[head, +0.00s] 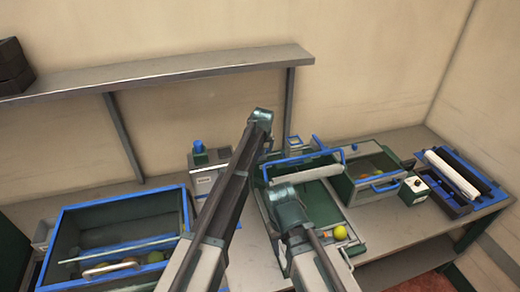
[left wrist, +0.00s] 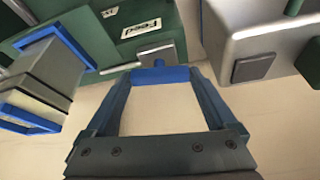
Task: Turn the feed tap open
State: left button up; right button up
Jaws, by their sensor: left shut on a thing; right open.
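The feed tap shows in the left wrist view as a blue handle (left wrist: 160,75) on a small grey mount, just below a green panel with a white "Feed" label (left wrist: 140,28). My left gripper (left wrist: 160,82) has its two blue fingers shut on this handle, one at each end. In the head view my left arm reaches over the middle of the bench; its fingers and the tap are hidden there. My right gripper (head: 288,205) is open over the green sorting tray (head: 322,205); its fingertips are mostly hidden.
A blue-rimmed bin (head: 68,214) with fruit stands at left. Yellow-green fruit (head: 340,233) lies in the front of the tray. A blue-handled bin (head: 352,198), a white button box (head: 413,190) and a roller unit (head: 450,172) stand at right. A shelf (head: 160,75) runs above.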

pick_arm(q)
jog(key=shift+d+n+y, duration=0.1)
jog(key=shift+n+y, duration=0.3)
jog(key=shift+n, duration=0.7)
jog(key=o, duration=1.1)
jog(key=shift+c, duration=0.2)
jog(key=shift+r, duration=0.15)
jog(key=p+v, duration=1.2)
jog(key=v, duration=0.1)
jog(key=shift+r+p, duration=0.25)
jog(key=shift+p, duration=0.15)
jog(key=shift+d, duration=0.1)
